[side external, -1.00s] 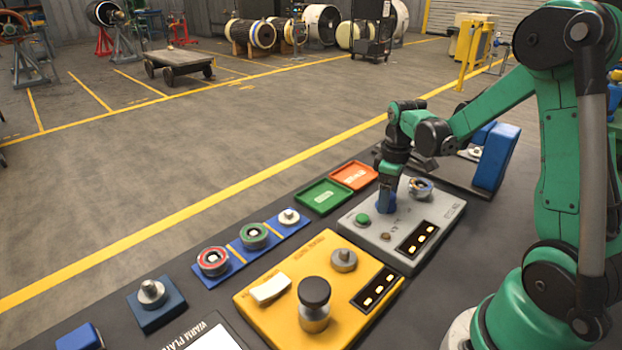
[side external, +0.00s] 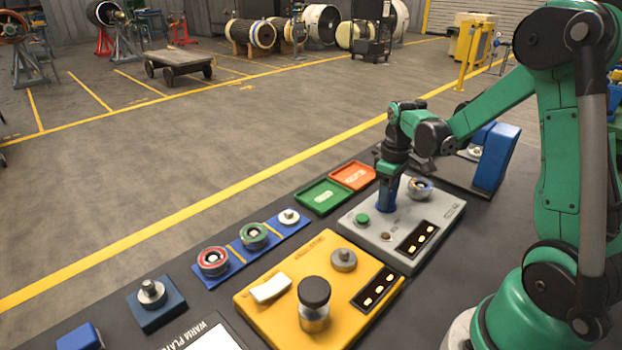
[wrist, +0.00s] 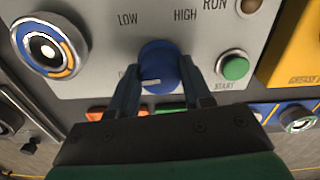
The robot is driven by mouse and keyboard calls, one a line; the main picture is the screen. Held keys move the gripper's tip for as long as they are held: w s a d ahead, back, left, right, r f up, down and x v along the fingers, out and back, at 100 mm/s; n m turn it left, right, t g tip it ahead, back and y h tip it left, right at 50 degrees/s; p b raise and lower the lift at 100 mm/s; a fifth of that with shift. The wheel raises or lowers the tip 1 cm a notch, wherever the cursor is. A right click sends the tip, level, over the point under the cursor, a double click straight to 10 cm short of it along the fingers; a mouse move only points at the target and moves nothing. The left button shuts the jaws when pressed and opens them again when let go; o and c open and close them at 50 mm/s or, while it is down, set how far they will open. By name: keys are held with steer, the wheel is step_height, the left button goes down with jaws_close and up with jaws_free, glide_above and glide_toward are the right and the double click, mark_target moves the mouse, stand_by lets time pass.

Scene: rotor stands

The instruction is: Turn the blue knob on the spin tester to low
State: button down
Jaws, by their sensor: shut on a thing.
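The spin tester (side external: 437,208) is a grey panel. Its blue knob (wrist: 158,60) shows in the wrist view below the printed words LOW and HIGH. A white mark lies on the knob's lower edge, a little left of centre, and does not point at LOW or HIGH. Another label left of the knob is mostly hidden by a finger. My gripper (wrist: 160,74) is shut on the knob, one finger on each side. In the side view my gripper (side external: 386,194) points straight down on the panel and largely hides the knob.
A green START button (wrist: 235,68) sits close beside my right finger in the wrist view. A round dial (wrist: 47,47) is on the panel's other side. A yellow panel (side external: 290,315) with a black knob stands nearby. Green (side external: 322,196) and orange (side external: 353,175) trays lie behind.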

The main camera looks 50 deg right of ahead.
steer(key=m, duration=1.2)
stand_by(0.5)
steer(key=shift+c, duration=1.9)
jaws_free()
steer(key=shift+r, duration=2.8)
